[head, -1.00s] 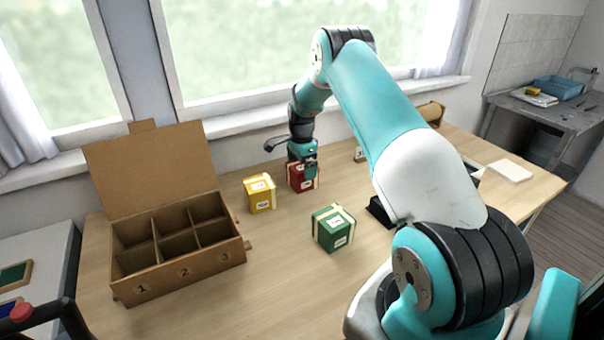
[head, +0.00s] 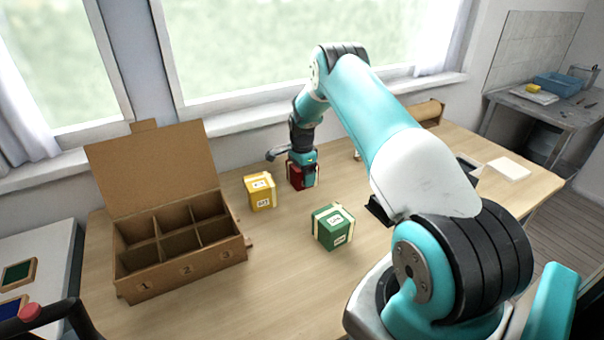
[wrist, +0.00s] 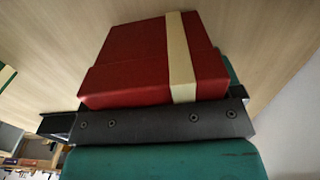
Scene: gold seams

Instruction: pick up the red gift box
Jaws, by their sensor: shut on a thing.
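The red gift box (head: 296,174) stands on the table near the window side, to the right of the yellow box. My gripper (head: 303,170) is low over it and shut on it, hiding part of its top and front. In the wrist view the red box (wrist: 150,60) with its cream ribbon fills the middle, close against the dark gripper bar (wrist: 160,121). The far finger is hidden behind the box. I cannot tell whether the box is clear of the table.
A yellow box (head: 260,192) stands just left of the red one, and a green box (head: 333,227) stands nearer the front. An open cardboard box (head: 183,276) with empty compartments is at the left. Bare table (head: 262,262) lies between.

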